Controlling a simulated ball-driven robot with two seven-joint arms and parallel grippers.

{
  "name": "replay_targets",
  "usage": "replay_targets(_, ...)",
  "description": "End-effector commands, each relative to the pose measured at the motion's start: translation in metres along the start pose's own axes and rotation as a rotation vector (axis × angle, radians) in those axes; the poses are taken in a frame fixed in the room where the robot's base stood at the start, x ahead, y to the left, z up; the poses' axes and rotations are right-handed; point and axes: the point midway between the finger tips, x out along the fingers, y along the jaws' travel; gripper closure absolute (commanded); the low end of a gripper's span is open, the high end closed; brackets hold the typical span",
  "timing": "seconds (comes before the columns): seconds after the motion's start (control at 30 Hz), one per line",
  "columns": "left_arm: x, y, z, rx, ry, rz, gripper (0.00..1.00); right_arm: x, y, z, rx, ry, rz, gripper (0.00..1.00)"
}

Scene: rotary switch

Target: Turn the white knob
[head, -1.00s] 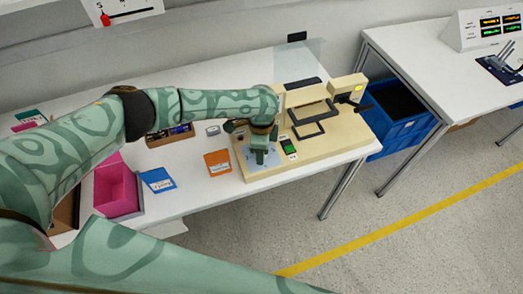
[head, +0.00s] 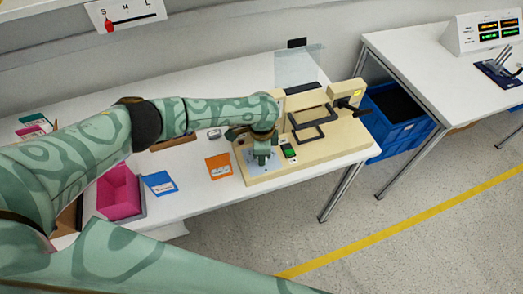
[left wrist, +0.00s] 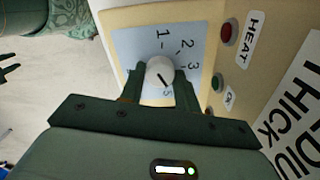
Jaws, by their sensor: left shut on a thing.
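The white knob (left wrist: 160,72) stands on a pale blue dial plate (left wrist: 128,48) marked with numbers, on a cream machine (head: 325,150). In the left wrist view a dark line on the knob's face lies diagonally. My left gripper (left wrist: 160,85) is shut on the knob, with one finger on each side of it. In the head view my left gripper (head: 262,158) points down over the machine's left end and hides the knob. A dark pronged shape, probably my right gripper (left wrist: 9,68), shows at the left edge of the left wrist view; its opening is unclear.
A red button (left wrist: 228,33) and a green button (left wrist: 217,83) sit beside the dial. An orange card (head: 219,166), a blue card (head: 159,183) and a pink bin (head: 119,192) lie to the left on the table. Blue crates (head: 402,120) stand right of it.

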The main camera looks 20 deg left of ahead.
Motion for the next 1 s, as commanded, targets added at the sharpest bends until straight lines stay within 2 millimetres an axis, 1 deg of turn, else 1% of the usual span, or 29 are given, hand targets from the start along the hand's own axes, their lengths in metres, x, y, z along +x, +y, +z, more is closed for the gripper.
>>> replay_targets(0.03,-0.004,0.001,0.000,-0.029,-0.001,0.001,0.91,-0.008,0.001,-0.002,0.000,0.003,0.001,0.68)
replay_targets(0.1,-0.004,0.001,0.000,-0.078,0.000,0.002,0.91,-0.014,0.001,-0.003,0.000,0.005,0.002,0.68)
replay_targets(0.4,-0.002,0.001,0.000,-0.276,-0.001,0.003,0.91,-0.033,0.003,-0.007,0.000,0.011,0.004,0.68)
replay_targets(0.7,-0.001,0.001,0.001,-0.392,-0.002,0.002,0.91,-0.041,0.003,-0.009,0.000,0.013,0.004,0.68)
replay_targets(1.0,0.000,0.000,0.001,-0.415,-0.002,0.001,0.91,-0.042,0.003,-0.009,0.000,0.013,0.005,0.68)
